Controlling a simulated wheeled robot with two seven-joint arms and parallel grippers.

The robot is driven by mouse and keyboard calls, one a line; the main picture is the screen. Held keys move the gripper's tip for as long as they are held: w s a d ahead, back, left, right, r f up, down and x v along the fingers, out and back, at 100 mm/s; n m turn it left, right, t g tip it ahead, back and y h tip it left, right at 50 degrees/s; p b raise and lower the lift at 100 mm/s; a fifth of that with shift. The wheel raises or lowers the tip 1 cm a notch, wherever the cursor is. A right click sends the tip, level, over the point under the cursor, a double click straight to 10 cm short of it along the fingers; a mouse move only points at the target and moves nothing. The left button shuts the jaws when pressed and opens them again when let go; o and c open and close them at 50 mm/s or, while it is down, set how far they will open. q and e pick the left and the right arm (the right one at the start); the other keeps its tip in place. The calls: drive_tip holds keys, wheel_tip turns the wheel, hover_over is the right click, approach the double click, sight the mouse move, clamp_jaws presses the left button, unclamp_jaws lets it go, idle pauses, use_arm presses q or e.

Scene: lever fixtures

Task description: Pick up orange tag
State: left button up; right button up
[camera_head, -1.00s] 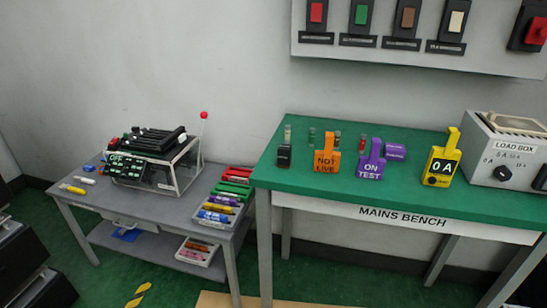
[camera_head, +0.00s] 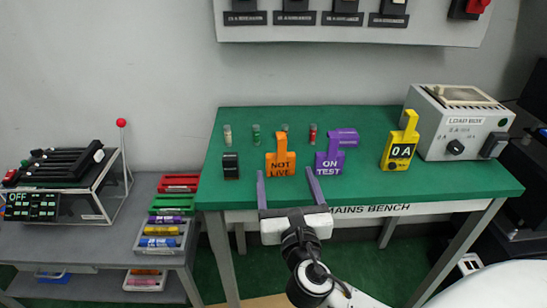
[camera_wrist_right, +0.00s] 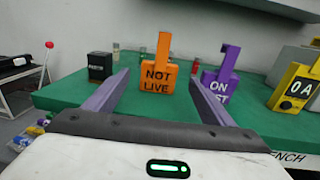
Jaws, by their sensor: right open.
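The orange tag (camera_head: 280,158), marked NOT LIVE, stands upright on the green bench top, with a narrow upper stem above a wider block. It also shows in the right wrist view (camera_wrist_right: 157,72), centred beyond the fingers. My right gripper (camera_head: 287,173) is open and empty, its two purple fingers pointing toward the tag. The fingertips are just in front of the tag, one to either side in the picture; I see no contact. In the right wrist view the gripper (camera_wrist_right: 157,80) spans wider than the tag. My left gripper is not in view.
A purple ON TEST tag (camera_head: 329,160) stands close right of the orange one, and a small black block (camera_head: 231,166) stands left. Farther right are a yellow meter (camera_head: 400,145) and the load box (camera_head: 462,122). Small cylinders stand behind. The bench front (camera_head: 450,190) is clear.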

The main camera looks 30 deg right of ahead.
sight(281, 163)
drive_tip(key=shift+w+d+r, duration=0.25)
drive_tip(key=shift+w+d, duration=0.35)
drive_tip(key=shift+w, duration=0.1)
drive_tip(key=shift+a+f+x, duration=0.1)
drive_tip(key=shift+f+x, duration=0.05)
drive_tip(key=shift+x, duration=0.85)
drive_tip(key=shift+a+f+x, duration=0.1)
drive_tip(key=shift+f+x, duration=0.1)
drive_tip(key=shift+x, duration=0.8)
drive_tip(key=shift+a+f+x, duration=0.1)
drive_tip(key=shift+f+x, duration=0.05)
drive_tip(key=shift+x, duration=0.85)
drive_tip(key=shift+w, duration=0.1)
drive_tip(key=c, duration=1.2)
